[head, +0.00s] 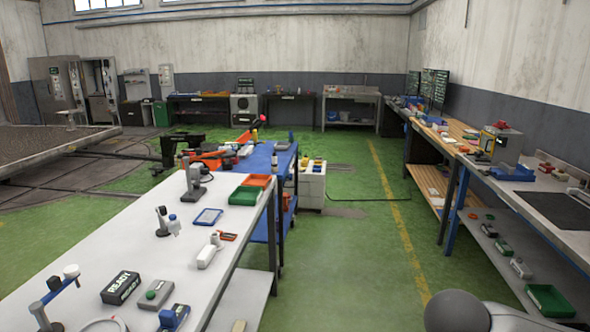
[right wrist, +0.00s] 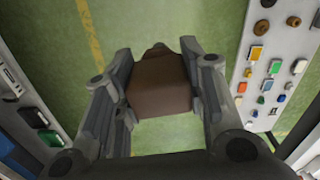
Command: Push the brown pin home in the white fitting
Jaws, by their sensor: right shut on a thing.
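A brown block-like piece (right wrist: 160,95), which I take for the brown pin, sits between the fingers of my right gripper (right wrist: 160,80) in the right wrist view. The gripper is shut on it, with a finger against each side. Green floor shows beyond it, so it is held in the air. I cannot pick out the white fitting for certain in either view. My left gripper is in neither view, and the head view does not show my right gripper.
A long white table (head: 130,240) with several small devices stands at left. A blue cart (head: 265,160) is behind it. Workbenches (head: 545,205) line the right wall. Green floor (head: 340,255) between them is clear. A pale surface with small coloured parts (right wrist: 262,75) is at right in the wrist view.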

